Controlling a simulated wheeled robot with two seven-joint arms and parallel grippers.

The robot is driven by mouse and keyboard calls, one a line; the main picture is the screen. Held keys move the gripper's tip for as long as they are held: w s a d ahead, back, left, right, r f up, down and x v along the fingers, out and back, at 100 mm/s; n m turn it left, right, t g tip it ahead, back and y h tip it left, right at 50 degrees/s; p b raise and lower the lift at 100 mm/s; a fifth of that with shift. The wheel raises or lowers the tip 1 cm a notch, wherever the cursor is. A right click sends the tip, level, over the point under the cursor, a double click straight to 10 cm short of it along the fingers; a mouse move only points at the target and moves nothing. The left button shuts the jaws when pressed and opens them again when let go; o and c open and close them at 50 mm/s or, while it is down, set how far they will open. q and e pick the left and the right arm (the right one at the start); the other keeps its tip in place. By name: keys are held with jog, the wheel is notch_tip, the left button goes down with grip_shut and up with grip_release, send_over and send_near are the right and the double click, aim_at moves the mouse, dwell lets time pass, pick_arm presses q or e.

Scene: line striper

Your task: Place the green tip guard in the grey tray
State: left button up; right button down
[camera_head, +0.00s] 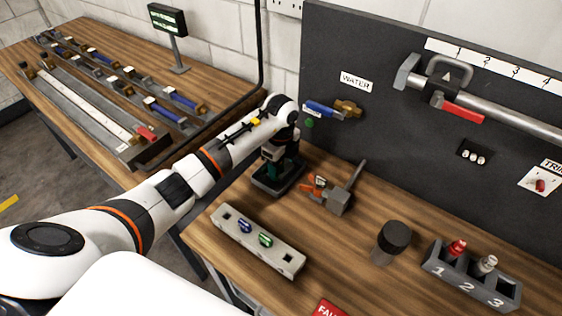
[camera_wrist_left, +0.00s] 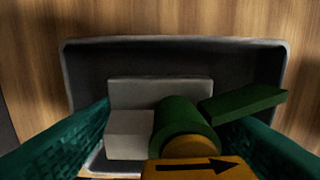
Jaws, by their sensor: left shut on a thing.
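My left gripper (camera_head: 280,168) points down over the grey tray (camera_head: 263,188) at the left end of the workbench. In the left wrist view its teal fingers flank the green tip guard (camera_wrist_left: 180,118), a short cylinder with a flat green wing, and are shut on it. An orange piece with a black arrow (camera_wrist_left: 195,168) sits against its near end. Pale grey blocks (camera_wrist_left: 130,130) show beside and behind the guard; I cannot tell whether they belong to it. The dark tray (camera_wrist_left: 75,70) spreads below. Whether the guard touches the tray floor is unclear. My right gripper is not in view.
Right of the tray stand a grey tool with orange parts (camera_head: 338,200) and a black-capped cylinder (camera_head: 392,238). A pale block with blue and green pieces (camera_head: 258,242) lies in front. A numbered holder (camera_head: 472,272) is at right. A dark panel (camera_head: 385,130) rises behind.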

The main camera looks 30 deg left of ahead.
pick_arm(q)
jog(key=o, duration=1.3)
jog(key=shift+f, duration=0.1)
jog(key=shift+c, duration=0.2)
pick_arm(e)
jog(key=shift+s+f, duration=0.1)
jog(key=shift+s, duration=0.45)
pick_arm(q)
jog(key=shift+r, duration=0.4)
notch_tip(320, 180, up, 11)
jog(key=b, duration=0.2)
jog(key=shift+f+b, duration=0.2)
jog(key=shift+b, duration=0.2)
jog(key=shift+r, duration=0.45)
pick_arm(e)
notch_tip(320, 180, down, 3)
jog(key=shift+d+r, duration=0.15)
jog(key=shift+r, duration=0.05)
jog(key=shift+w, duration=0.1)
